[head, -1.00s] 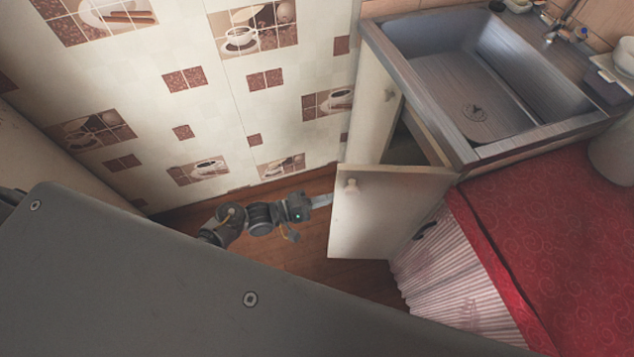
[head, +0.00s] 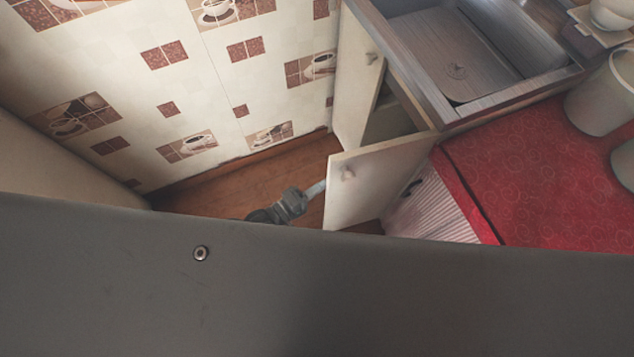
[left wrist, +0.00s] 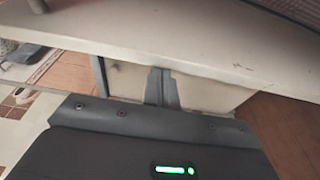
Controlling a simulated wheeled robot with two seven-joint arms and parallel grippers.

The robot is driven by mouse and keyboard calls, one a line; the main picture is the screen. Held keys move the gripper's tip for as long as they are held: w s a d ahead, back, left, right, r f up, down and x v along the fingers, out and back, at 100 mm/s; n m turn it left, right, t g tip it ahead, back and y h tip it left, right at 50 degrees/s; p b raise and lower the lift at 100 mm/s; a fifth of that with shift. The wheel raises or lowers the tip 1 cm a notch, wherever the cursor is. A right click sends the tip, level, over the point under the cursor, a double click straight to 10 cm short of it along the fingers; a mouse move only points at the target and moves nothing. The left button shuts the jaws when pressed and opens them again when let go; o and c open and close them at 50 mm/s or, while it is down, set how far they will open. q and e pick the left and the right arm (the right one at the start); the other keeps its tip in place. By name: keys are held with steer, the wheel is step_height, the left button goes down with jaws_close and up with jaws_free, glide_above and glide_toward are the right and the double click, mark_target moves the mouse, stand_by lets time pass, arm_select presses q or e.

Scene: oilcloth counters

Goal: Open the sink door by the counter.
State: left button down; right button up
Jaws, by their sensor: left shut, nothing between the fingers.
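The sink door (head: 378,180) is a cream cabinet door with a pale knob (head: 347,172), standing partly open below the sink's front corner. My left gripper (head: 319,187) is low over the floor, with its fingertips by the door's free edge on the knob side. In the left wrist view the shut, empty fingers (left wrist: 162,72) reach to the underside of a long pale edge (left wrist: 180,52), likely the door. I cannot tell whether they touch it. A dark gap shows behind the open door. My right gripper is not in view.
The metal sink (head: 470,60) is at the upper right. A red oilcloth counter (head: 540,180) with pale containers (head: 600,95) stands at right, over a striped curtain (head: 432,210). Wooden floor (head: 235,183) lies free along the tiled wall.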

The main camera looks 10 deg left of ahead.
arm_select(q)
steer(key=s+a, duration=0.3)
steer(key=a, duration=0.6)
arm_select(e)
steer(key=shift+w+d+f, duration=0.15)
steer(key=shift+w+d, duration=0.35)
